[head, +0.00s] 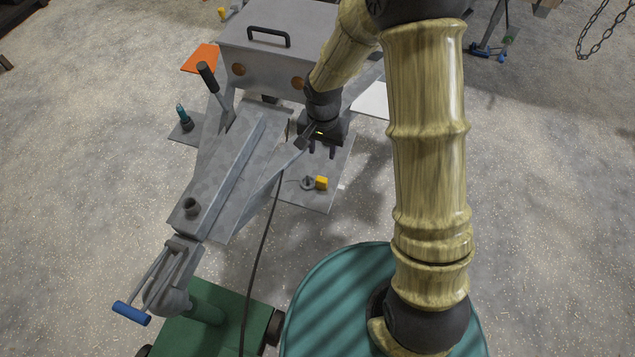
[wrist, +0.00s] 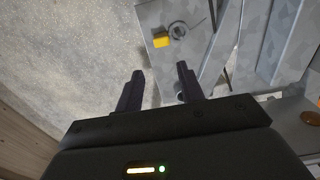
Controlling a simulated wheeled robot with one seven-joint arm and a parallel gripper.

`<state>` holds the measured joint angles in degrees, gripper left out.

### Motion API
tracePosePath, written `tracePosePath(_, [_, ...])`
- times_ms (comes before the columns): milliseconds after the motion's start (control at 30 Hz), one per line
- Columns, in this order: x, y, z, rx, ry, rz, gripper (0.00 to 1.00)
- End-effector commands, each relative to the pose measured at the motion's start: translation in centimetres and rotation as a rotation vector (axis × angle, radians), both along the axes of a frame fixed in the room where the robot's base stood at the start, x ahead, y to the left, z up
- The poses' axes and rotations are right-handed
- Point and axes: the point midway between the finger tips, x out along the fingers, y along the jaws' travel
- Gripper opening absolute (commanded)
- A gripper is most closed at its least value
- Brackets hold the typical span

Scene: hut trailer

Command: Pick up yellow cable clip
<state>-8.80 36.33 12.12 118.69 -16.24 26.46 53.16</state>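The yellow cable clip (head: 321,183) is a small yellow block lying on a flat grey plate (head: 312,200) beside the trailer's metal drawbar. It also shows in the wrist view (wrist: 161,40), beyond my fingertips. My gripper (head: 322,152) is above the far part of the plate, behind the clip in the head view. In the wrist view its two dark fingers (wrist: 158,78) are spread apart with nothing between them. The clip is apart from the fingers.
A small dark ring (head: 307,183) with a thin wire lies just left of the clip. The metal drawbar (head: 232,165) runs close by on the left, with a dark cable (head: 262,240) hanging from it. Speckled floor to the right of the plate is clear.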

Motion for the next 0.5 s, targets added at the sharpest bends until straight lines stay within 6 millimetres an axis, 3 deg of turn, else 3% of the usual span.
tracePosePath(500, [-0.1, 0.0, -9.2, -0.002, 0.006, 0.002, 0.38])
